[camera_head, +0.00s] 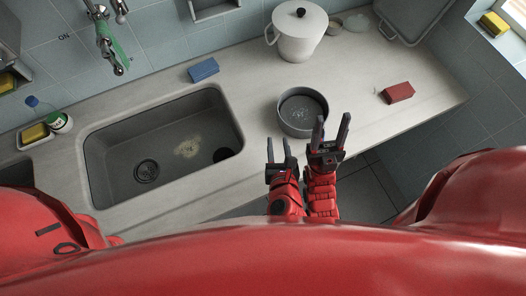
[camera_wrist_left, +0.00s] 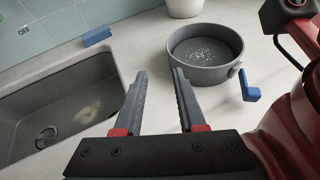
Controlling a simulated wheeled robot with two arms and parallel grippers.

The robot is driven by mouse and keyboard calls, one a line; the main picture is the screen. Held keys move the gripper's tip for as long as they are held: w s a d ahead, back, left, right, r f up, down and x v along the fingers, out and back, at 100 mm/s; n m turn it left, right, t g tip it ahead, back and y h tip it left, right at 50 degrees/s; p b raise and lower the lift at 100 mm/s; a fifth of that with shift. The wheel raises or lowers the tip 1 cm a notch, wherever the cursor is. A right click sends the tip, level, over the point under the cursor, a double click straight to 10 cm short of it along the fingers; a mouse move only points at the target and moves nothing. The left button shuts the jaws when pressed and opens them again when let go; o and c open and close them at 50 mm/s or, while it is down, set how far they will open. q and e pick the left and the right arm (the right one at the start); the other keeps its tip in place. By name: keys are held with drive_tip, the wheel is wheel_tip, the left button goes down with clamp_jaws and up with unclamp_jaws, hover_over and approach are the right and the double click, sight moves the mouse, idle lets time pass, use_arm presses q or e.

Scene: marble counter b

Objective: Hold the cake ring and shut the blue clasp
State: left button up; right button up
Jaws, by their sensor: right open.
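The cake ring (camera_head: 303,113) is a round dark-grey pan-like ring standing on the counter right of the sink. It also shows in the left wrist view (camera_wrist_left: 205,73), with white specks inside. The blue clasp (camera_wrist_left: 249,86) sticks out from its side there, apart from the wall at its free end; in the head view the clasp is hidden. My left gripper (camera_head: 278,151) is open and empty, in front of the ring and left of my right gripper. Its fingers show apart in the left wrist view (camera_wrist_left: 160,75). My right gripper (camera_head: 332,133) is open and empty, close to the ring's front right side.
The sink (camera_head: 163,147) lies to the left. A blue sponge (camera_head: 203,70) is behind it, a white pot (camera_head: 298,35) stands behind the ring, and a red block (camera_head: 397,93) lies to the right. Counter between ring and red block is clear.

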use_arm(q)
drive_tip(key=shift+h, duration=0.4)
drive_tip(key=x, duration=0.5)
drive_tip(key=p+x, duration=0.1)
drive_tip(key=x, duration=0.4)
drive_tip(key=d+p+x, duration=0.1)
drive_tip(key=x, duration=0.4)
drive_tip(key=shift+w+f, duration=0.15)
drive_tip(key=shift+f, duration=0.15)
drive_tip(key=shift+x, duration=0.8)
drive_tip(key=shift+a+f, duration=0.1)
drive_tip(key=shift+a, duration=0.05)
clamp_jaws()
drive_tip(key=shift+s+f, duration=0.2)
drive_tip(key=shift+s, duration=0.05)
idle(0.8)
